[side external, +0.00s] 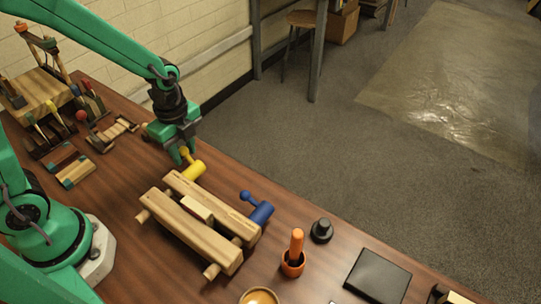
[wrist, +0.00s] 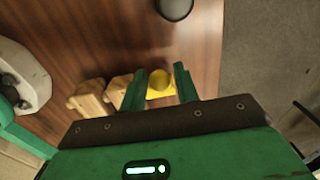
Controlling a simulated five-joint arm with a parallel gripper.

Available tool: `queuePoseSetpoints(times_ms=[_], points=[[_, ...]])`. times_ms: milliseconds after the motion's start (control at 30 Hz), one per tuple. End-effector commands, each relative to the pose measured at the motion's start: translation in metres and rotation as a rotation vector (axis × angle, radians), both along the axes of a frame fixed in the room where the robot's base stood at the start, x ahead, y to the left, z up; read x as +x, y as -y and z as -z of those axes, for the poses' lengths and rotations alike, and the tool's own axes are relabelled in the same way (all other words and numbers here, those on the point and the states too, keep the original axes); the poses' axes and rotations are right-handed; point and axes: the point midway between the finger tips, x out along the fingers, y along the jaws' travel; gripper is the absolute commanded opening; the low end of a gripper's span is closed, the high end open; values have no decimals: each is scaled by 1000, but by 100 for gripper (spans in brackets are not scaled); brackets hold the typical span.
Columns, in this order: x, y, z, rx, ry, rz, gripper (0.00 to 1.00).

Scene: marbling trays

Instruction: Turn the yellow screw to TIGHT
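The yellow screw (side external: 193,170) sits at the far end of a wooden clamp (side external: 205,245) with two beams. It has a thick yellow barrel and a short handle with a ball end pointing up and left. My gripper (side external: 184,157) is low over the table, right at this handle. In the wrist view, the two green fingers of my gripper (wrist: 160,78) stand apart, with the yellow screw (wrist: 160,84) between them. I cannot tell whether a finger touches it. No TIGHT mark is readable in either view.
A blue screw (side external: 262,213) is at the clamp's nearer end. Wooden racks with tools (side external: 60,135) are at the left. The table's far edge is close behind the screws.

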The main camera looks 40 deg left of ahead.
Motion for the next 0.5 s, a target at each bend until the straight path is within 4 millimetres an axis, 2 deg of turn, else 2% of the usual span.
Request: queuePoseSetpoints(times_ms=[33, 167, 500], points=[[0, 0, 0, 0, 0, 0, 27], [0, 0, 0, 0, 0, 0, 2], [0, -5, 6, 0, -2, -2, 2]])
